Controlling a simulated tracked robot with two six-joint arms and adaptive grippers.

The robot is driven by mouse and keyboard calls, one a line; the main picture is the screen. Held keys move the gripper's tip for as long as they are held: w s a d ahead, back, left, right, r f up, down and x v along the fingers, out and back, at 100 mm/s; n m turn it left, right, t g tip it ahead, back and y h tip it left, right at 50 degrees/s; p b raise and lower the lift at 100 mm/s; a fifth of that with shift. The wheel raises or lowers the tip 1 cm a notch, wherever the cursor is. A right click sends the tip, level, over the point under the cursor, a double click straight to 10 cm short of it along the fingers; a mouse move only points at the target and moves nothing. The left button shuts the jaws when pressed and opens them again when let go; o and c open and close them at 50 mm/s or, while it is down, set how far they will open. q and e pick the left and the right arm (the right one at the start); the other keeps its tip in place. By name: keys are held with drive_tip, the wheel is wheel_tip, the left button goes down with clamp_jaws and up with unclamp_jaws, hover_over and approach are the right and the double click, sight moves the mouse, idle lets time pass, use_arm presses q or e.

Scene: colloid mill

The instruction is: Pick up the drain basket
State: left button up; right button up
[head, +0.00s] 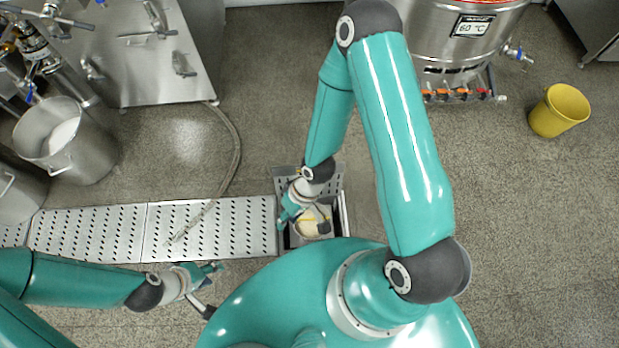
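The drain basket (312,230) sits down in the square drain pit in the middle of the head view. It looks round, with pale cream contents and a thin yellow line across it. My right gripper (306,215) is over the pit, reaching down at the basket with its fingers spread apart. It partly hides the basket, and I cannot tell whether the fingers touch it. My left gripper (207,288) is open and empty, in front of the drain channel and left of the pit.
A perforated drain channel (100,232) runs left from the pit; a perforated cover (283,187) stands behind it. A hose (236,150) lies across the floor onto the channel. A steel pot (85,160), a yellow bucket (560,110) and a steel kettle (440,45) stand around.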

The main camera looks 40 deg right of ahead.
drive_tip(key=w+d+f+n+g+h+b, duration=0.1)
drive_tip(key=d+f+n+b, duration=0.15)
drive_tip(key=f+b, duration=0.6)
drive_tip(key=d+f+n+g+b, duration=0.15)
drive_tip(key=f+n+b, duration=0.3)
drive_tip(key=f, duration=0.65)
drive_tip(key=w+d+f+n+t+h+b, duration=0.1)
drive_tip(key=w+d+f+n+h+b, duration=0.15)
drive_tip(key=d+f+b, duration=0.35)
drive_tip(key=w+d+f+n+t+h+b, duration=0.1)
drive_tip(key=w+d+f+n+b, duration=0.1)
drive_tip(key=w+d+f+b, duration=0.4)
drive_tip(key=shift+t, duration=0.25)
drive_tip(key=a+f+b, duration=0.1)
drive_tip(key=f, duration=0.4)
drive_tip(key=s+f+b, duration=0.1)
drive_tip(key=f+b, duration=0.1)
drive_tip(key=f, duration=0.4)
drive_tip(key=a+f+b, duration=0.1)
drive_tip(key=f, duration=0.5)
drive_tip(key=shift+s+a+b, duration=0.3)
drive_tip(key=shift+s+b, duration=0.05)
drive_tip(key=shift+b, duration=0.05)
use_arm(q)
wheel_tip(320, 180, down, 32)
drive_tip(key=shift+f, duration=0.25)
use_arm(e)
drive_tip(key=shift+f, duration=0.3)
